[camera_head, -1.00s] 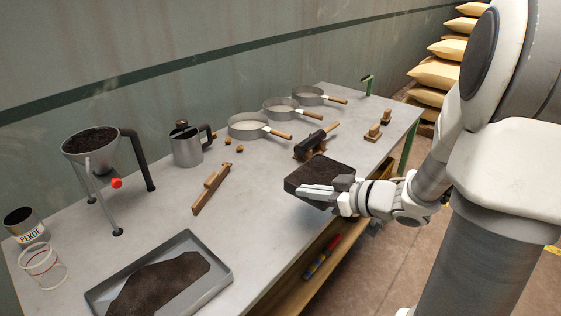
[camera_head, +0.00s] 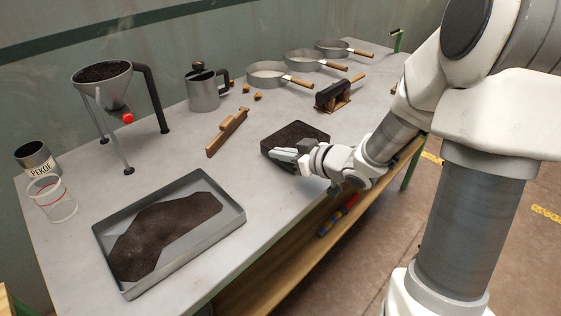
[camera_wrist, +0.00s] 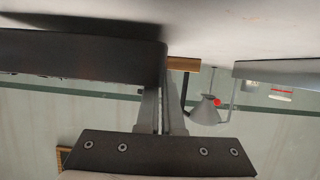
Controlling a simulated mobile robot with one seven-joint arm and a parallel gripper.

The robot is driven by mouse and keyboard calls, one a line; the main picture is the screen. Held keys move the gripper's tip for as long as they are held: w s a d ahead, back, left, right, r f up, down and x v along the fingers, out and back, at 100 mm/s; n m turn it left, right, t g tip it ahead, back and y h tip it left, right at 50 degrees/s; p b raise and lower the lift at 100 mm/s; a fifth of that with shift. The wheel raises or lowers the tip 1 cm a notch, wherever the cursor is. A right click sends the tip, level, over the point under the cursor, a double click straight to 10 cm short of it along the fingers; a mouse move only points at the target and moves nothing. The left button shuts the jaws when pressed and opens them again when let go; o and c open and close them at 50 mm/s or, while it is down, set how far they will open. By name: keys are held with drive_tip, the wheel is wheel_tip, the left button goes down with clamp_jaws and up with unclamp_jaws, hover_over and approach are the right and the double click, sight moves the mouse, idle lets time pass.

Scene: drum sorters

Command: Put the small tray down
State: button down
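The small tray (camera_head: 268,151) is a dark, shallow square tray full of dark leaf. In the head view it is at the table's front edge, middle right, right of a wooden bar. My gripper (camera_head: 301,148) is shut on its near side wall. In the wrist view, which is upside down, the tray (camera_wrist: 80,58) fills the left side and the two fingers (camera_wrist: 158,112) are close together at its edge. A dark shadow lies on the table along its underside. I cannot tell whether it touches the table (camera_head: 195,165).
A large grey tray (camera_head: 238,222) of leaf lies at the front left. The wooden bar (camera_head: 226,132), a black-topped wooden tool (camera_head: 333,95), several handled round pans (camera_head: 267,75), a metal pot (camera_head: 203,92) and a funnel stand (camera_head: 103,85) stand around. Bare table lies between the two trays.

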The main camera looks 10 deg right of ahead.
drive_tip(key=shift+f, duration=0.35)
drive_tip(key=shift+f, duration=0.2)
drive_tip(key=c, duration=1.1)
unclamp_jaws()
drive_tip(key=shift+o, duration=0.2)
drive_tip(key=shift+s+d+r, duration=0.1)
drive_tip(key=shift+r, duration=0.2)
drive_tip(key=p+v, duration=0.4)
drive_tip(key=v, duration=0.6)
drive_tip(key=shift+s+d+p, duration=0.2)
drive_tip(key=shift+s+p, duration=0.1)
drive_tip(key=shift+p, duration=0.1)
drive_tip(key=shift+s+d+r, duration=0.15)
drive_tip(key=shift+s+d, duration=0.1)
drive_tip(key=shift+s, duration=0.15)
